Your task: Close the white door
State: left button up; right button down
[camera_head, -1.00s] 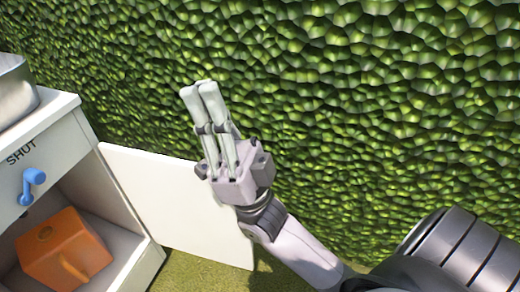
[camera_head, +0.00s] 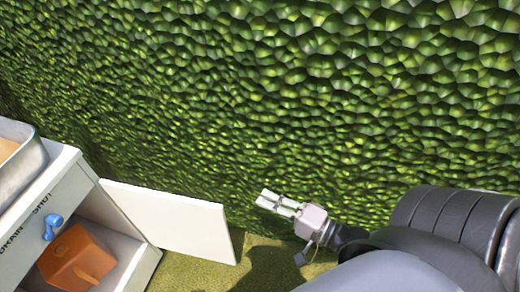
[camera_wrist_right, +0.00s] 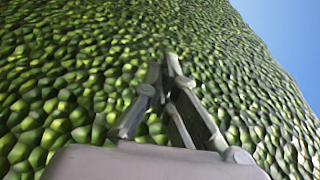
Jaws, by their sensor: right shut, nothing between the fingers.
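The white door (camera_head: 172,218) is swung open and sticks out to the right from the right edge of a white cabinet (camera_head: 118,248). Its flat face and its free edge on the right show in the head view. My right gripper (camera_head: 268,200) is shut and empty, just to the right of the door's free edge, with its fingers pointing left. No contact with the door shows. In the right wrist view the fingers (camera_wrist_right: 168,68) come together in front of the hedge, and the door is not seen there. My left gripper is not in view.
An orange box (camera_head: 75,256) stands inside the open cabinet. A blue handle (camera_head: 52,226) is on the cabinet front above it, beside lettering. A metal basin (camera_head: 22,165) sits on top. A green hedge (camera_head: 300,90) rises behind the door and gripper. Grass (camera_head: 190,270) lies below.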

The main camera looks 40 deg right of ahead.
jog(key=x, duration=0.8)
jog(key=s+a, duration=0.2)
jog(key=a, duration=0.1)
jog(key=shift+s+b, duration=0.2)
jog(key=shift+b, duration=0.2)
jog(key=shift+s+a, duration=0.1)
